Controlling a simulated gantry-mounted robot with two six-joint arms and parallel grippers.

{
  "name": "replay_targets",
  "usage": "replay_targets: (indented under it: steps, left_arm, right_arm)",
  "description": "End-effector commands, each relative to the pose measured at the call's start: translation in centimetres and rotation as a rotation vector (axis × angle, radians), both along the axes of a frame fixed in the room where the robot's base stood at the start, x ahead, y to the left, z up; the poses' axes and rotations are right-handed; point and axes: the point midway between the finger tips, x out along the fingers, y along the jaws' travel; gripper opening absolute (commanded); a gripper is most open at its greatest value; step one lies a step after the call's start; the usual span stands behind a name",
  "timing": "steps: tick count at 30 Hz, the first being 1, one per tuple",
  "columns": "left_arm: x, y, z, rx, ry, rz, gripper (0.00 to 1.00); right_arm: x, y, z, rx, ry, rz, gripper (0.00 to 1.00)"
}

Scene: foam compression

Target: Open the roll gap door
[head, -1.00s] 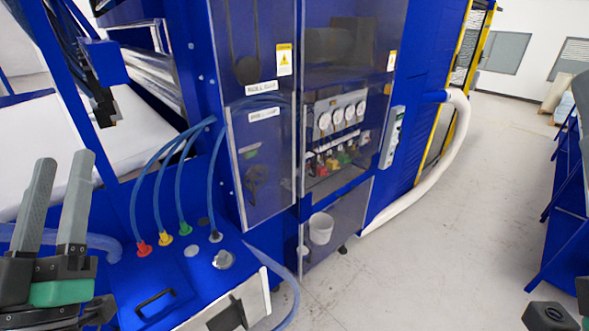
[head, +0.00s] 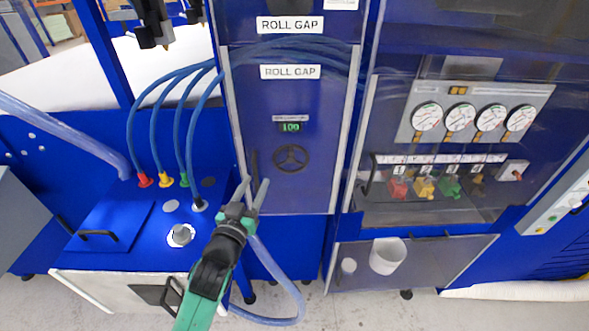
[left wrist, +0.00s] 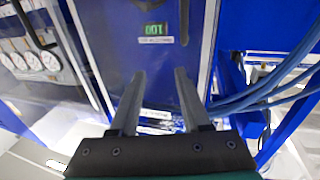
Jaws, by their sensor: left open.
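The roll gap door (head: 335,190) is a clear panel with a "ROLL GAP" label (head: 290,72), and it looks shut. Through it I see a green-lit display (head: 290,127) and a black handwheel (head: 291,158). A dark upright handle (head: 254,162) shows at the door's lower left. My left gripper (head: 252,182) is open and empty, its fingers pointing up in front of the door's lower left, just below the handle. Contact cannot be told. In the left wrist view the open fingers (left wrist: 158,75) point at the panel, with the display (left wrist: 154,30) upside down. My right gripper is out of view.
Blue hoses (head: 160,120) run to coloured fittings left of the door. A cabinet with several gauges (head: 460,117) and coloured valves (head: 425,187) stands to the right. A white bucket (head: 388,256) sits low behind a clear panel. Floor shows in front.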

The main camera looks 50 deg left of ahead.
Motion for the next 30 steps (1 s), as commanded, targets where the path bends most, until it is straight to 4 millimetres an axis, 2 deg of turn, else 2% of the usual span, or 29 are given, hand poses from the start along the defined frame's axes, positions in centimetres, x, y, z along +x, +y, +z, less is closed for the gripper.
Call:
replay_targets:
  steps: [1, 4, 8, 13, 17, 24, 30]
  left_arm:
    - [-0.8, 0.7, -2.1, -0.008, 0.02, 0.019, 0.47]
    - [-1.8, 1.5, -3.9, -0.019, 0.04, 0.044, 0.47]
    - [-2.3, 2.2, -4.3, -0.02, 0.043, 0.061, 0.47]
    - [-1.8, 2.5, -4.1, -0.02, 0.043, 0.061, 0.47]
    - [-0.4, 3.9, -4.0, -0.02, 0.042, 0.062, 0.47]
    - [3.6, 7.6, -4.0, -0.02, 0.043, 0.061, 0.47]
    - [5.8, 9.6, -4.1, -0.02, 0.042, 0.061, 0.47]
  right_arm:
    - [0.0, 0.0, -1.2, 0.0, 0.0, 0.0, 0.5]
    - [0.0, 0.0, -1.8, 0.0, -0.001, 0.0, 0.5]
    - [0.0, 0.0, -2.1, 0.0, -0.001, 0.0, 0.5]
    - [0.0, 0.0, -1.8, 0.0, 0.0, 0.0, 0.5]
    - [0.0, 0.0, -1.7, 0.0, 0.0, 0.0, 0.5]
    - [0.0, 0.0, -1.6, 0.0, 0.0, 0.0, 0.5]
    - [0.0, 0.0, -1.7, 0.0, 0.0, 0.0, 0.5]
